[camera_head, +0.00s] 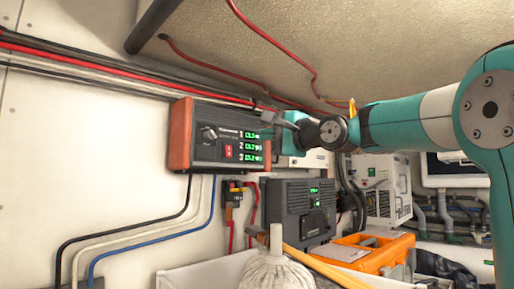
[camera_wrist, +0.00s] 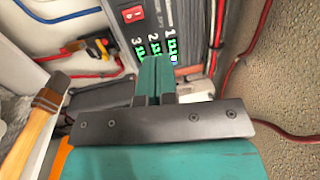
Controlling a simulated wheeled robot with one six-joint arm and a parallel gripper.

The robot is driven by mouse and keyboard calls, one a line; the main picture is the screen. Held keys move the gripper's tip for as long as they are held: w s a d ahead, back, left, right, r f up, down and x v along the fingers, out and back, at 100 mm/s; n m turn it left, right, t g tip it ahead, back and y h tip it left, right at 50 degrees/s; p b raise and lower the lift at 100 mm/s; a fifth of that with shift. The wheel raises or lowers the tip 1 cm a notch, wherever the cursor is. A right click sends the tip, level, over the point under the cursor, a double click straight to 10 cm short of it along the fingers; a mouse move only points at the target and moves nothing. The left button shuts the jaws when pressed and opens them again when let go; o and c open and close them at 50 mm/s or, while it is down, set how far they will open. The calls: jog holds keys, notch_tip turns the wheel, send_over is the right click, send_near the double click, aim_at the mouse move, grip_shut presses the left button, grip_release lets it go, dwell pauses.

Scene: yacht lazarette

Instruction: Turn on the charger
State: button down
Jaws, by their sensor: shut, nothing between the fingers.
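The unit that looks like the charger (camera_head: 218,140) is a dark box with orange-red ends on the left wall. It has a round black knob (camera_head: 209,133), a red rocker switch (camera_head: 228,151) and green lit readouts numbered 1, 2 and 3. In the wrist view the charger face (camera_wrist: 178,18) appears rotated, with the red switch (camera_wrist: 133,14) near the top edge. My gripper (camera_head: 267,118) is shut and empty at the charger's right end. In the wrist view its fingertips (camera_wrist: 154,60) overlap the readouts; contact is unclear. The switch position is too small to read.
Below are a red-and-yellow wall switch (camera_head: 234,194) and a dark box with a green display (camera_head: 300,208). An orange toolbox (camera_head: 362,253), a mop head (camera_head: 275,270) and a wooden handle (camera_wrist: 30,130) lie in front. Red cables (camera_head: 285,55) run along the wall and ceiling.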

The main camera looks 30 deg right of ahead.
jog(key=shift+s+r, duration=0.1)
jog(key=shift+s, duration=0.25)
dwell(0.3)
jog(key=s+a+f+n+g+y, duration=0.1)
jog(key=s+a+f+n+g, duration=0.2)
jog(key=a+f, duration=0.4)
jog(key=s+a+f+n+g+y, duration=0.1)
jog(key=a+f+n+g, duration=0.25)
jog(key=f, duration=0.45)
jog(key=s+a+f+n+g, duration=0.2)
jog(key=a+f+n+g, duration=0.15)
jog(key=a+f, duration=0.35)
jog(key=s+a+f+n+g+h, duration=0.1)
jog(key=s+f+n+g, duration=0.3)
jog(key=s+f, duration=0.5)
jog(key=s+a+f+n+g, duration=0.3)
jog(key=s+f+n+g, duration=0.2)
jog(key=s+f+n, duration=0.3)
jog(key=s, duration=0.3)
jog(key=shift+s+a+f+n+h, duration=0.25)
jog(key=shift+s+f+n+h, duration=0.1)
jog(key=shift+s+n+h, duration=0.05)
